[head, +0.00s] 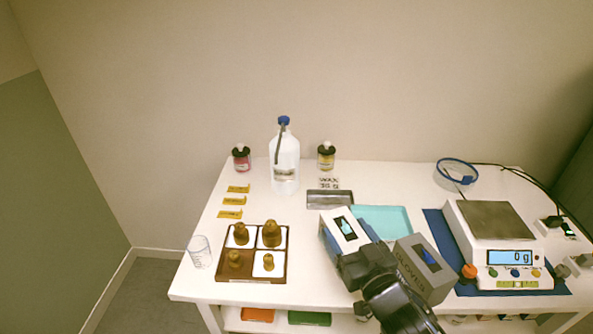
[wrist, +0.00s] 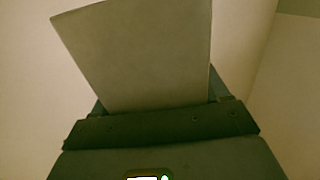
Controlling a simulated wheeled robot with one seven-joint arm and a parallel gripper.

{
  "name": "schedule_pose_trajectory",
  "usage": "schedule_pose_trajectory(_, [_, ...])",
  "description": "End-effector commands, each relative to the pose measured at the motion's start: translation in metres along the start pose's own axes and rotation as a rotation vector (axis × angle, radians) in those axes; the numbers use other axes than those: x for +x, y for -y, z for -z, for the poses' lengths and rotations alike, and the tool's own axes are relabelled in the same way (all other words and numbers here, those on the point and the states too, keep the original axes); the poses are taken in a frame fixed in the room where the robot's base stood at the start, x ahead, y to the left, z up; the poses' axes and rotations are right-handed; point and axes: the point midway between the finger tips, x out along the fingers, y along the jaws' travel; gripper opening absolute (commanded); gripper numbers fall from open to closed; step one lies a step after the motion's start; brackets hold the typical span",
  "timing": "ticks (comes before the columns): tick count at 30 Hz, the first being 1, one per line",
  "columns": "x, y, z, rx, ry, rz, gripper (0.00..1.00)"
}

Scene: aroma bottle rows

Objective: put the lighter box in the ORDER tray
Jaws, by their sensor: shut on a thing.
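A white box (head: 343,229) with a bottle picture and a blue side is held tilted in my gripper (head: 358,258). Its pale face fills the upper wrist view (wrist: 140,55), above the dark gripper body. A grey box (head: 427,265) marked GLOVES is right of my gripper, partly hidden by my arm. A teal tray (head: 388,218) lies behind the boxes, partly covered by them in the head view. I cannot read the word ORDER on any tray. The scale (head: 495,255) reads 0 g, with its plate (head: 495,220) empty.
A blue-rimmed container (head: 455,172) stands back right. Bare table lies at centre left.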

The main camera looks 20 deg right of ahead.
Motion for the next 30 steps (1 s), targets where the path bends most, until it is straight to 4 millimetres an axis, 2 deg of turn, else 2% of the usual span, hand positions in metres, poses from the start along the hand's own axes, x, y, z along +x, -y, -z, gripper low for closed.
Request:
schedule_pose_trajectory(5, [-0.002,-0.002,-0.004,-0.001,0.002,-0.005,0.36])
schedule_pose_trajectory(19, [-0.02,-0.007,-0.051,-0.004,0.018,-0.047,0.36])
schedule_pose_trajectory(30, [-0.026,-0.002,-0.074,-0.001,0.006,-0.074,0.36])
